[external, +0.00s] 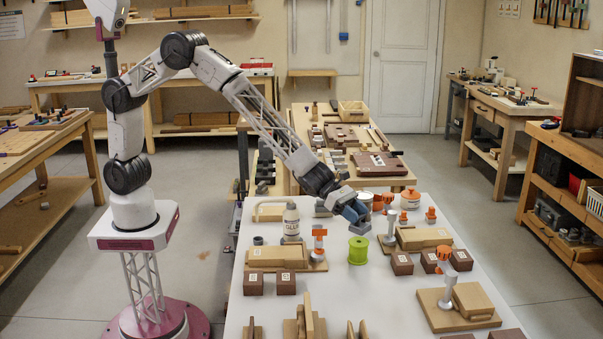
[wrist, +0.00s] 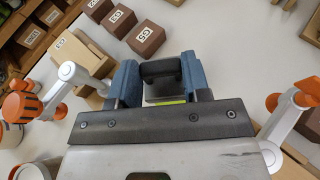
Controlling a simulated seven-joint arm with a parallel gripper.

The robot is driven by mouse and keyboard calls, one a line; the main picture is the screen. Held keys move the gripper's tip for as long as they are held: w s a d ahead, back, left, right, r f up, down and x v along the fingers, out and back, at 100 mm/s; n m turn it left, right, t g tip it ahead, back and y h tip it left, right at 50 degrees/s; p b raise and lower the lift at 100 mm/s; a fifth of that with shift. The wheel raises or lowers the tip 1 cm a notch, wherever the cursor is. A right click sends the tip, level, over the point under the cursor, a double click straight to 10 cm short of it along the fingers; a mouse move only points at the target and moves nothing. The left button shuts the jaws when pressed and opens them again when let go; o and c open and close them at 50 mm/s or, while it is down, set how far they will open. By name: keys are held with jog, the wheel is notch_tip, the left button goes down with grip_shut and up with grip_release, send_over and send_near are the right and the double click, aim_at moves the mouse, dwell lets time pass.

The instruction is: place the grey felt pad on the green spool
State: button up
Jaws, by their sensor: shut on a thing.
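My gripper (external: 356,212) is above the white bench, close over the green spool (external: 358,251). In the wrist view its two blue fingers (wrist: 160,72) are closed on a dark grey piece, the grey felt pad (wrist: 161,88). The spool stands upright on the bench. In the wrist view only a thin strip of its green (wrist: 168,102) shows below the pad. I cannot tell whether the pad touches the spool.
Another clamp (external: 390,226) with a wooden block stands to the right. Brown labelled cubes (external: 402,263) sit nearby. The bench just in front of the spool is clear.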

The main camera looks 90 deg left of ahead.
jog(key=shift+f, duration=1.9)
jog(key=shift+f, duration=0.15)
jog(key=o, duration=0.9)
jog(key=shift+r+v, duration=0.2)
jog(key=shift+v, duration=0.8)
jog(key=v, duration=1)
